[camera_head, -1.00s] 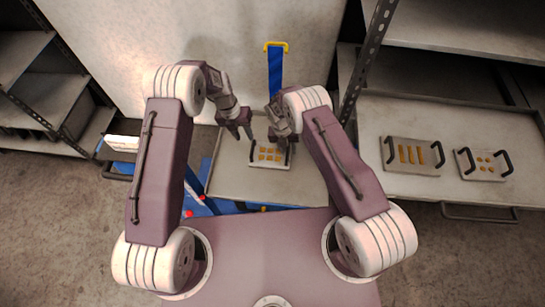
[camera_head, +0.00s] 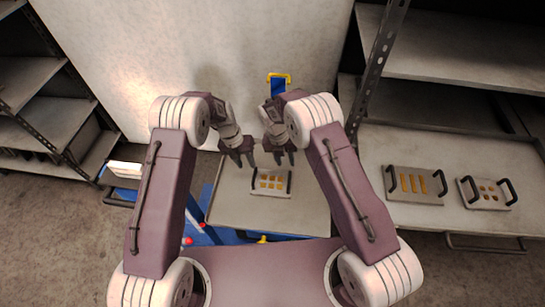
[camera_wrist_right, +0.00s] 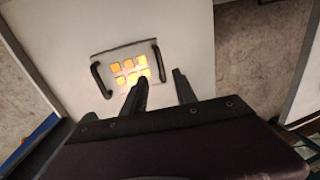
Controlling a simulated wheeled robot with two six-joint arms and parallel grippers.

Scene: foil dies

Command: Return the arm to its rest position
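My left gripper (camera_head: 242,158) hangs above the left part of a grey table top, with its fingers apart and nothing between them. My right gripper (camera_head: 284,157) is above the back of the same table top, close to the left gripper but apart from it. In the right wrist view its two dark fingers (camera_wrist_right: 160,90) are apart and empty. A foil die (camera_head: 270,193) with two black handles and several gold squares lies flat on the table top below the grippers. The right wrist view shows this die (camera_wrist_right: 127,70) beyond the fingers, not held.
On the right shelf (camera_head: 385,225) lie a die with gold bars (camera_head: 414,185) and a die with gold dots (camera_head: 487,194). A rack post (camera_head: 376,70) rises right of my right arm. A shelf rack (camera_head: 50,115) stands at left. A blue and yellow part (camera_head: 278,86) stands behind.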

